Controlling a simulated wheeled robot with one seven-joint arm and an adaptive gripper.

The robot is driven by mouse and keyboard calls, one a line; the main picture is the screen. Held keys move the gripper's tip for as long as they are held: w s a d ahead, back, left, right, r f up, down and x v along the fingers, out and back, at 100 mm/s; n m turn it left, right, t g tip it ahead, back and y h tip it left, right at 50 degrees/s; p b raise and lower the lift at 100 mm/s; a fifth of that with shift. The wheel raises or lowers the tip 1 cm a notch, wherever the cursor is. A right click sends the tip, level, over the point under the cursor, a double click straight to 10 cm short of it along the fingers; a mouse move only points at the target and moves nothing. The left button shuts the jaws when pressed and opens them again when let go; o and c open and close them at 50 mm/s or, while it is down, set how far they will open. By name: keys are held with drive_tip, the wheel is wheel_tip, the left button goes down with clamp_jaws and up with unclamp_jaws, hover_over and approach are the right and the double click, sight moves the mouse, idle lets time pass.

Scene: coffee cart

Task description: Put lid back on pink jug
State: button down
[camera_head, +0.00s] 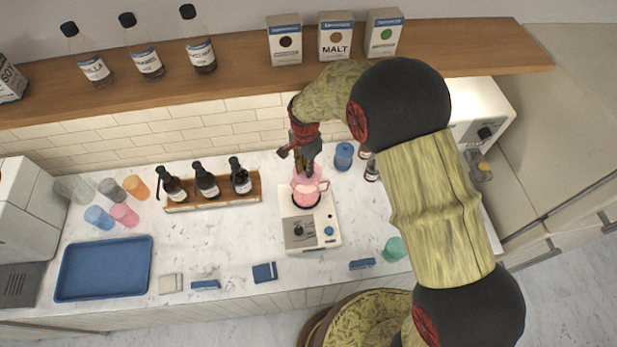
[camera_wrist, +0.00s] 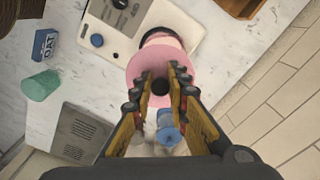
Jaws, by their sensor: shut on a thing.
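The pink jug (camera_head: 308,192) stands upright on a white appliance base (camera_head: 298,238) with a knob and a blue button, in the middle of the counter. In the wrist view part of the jug (camera_wrist: 163,38) shows beyond the lid. The round pink lid (camera_wrist: 147,65) has a dark knob in its middle. My gripper (camera_wrist: 162,78) is shut on the lid's knob. In the head view my gripper (camera_head: 303,165) points down over the jug's top. The lid covers much of the jug in the wrist view; I cannot tell whether they touch.
A blue-lidded container (camera_head: 344,157) stands close right of my gripper. A wooden rack (camera_head: 240,202) with several dark bottles stands left of the jug. A teal cup (camera_head: 394,249) is at the front right, a blue tray (camera_head: 103,268) at the left. A shelf (camera_head: 235,88) runs above.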

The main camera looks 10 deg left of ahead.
drive_tip(key=shift+a+r, duration=0.1)
drive_tip(key=shift+a, duration=0.25)
drive_tip(key=shift+w+d+f+b, duration=0.1)
drive_tip(key=shift+f+b, duration=1.55)
drive_tip(key=shift+f, duration=1.5)
drive_tip(key=shift+f+b, duration=0.15)
drive_tip(key=shift+b, duration=0.45)
idle(0.3)
drive_tip(key=c, duration=1.6)
unclamp_jaws()
drive_tip(key=shift+c, duration=0.2)
drive_tip(key=shift+o, duration=0.8)
drive_tip(key=o, duration=0.3)
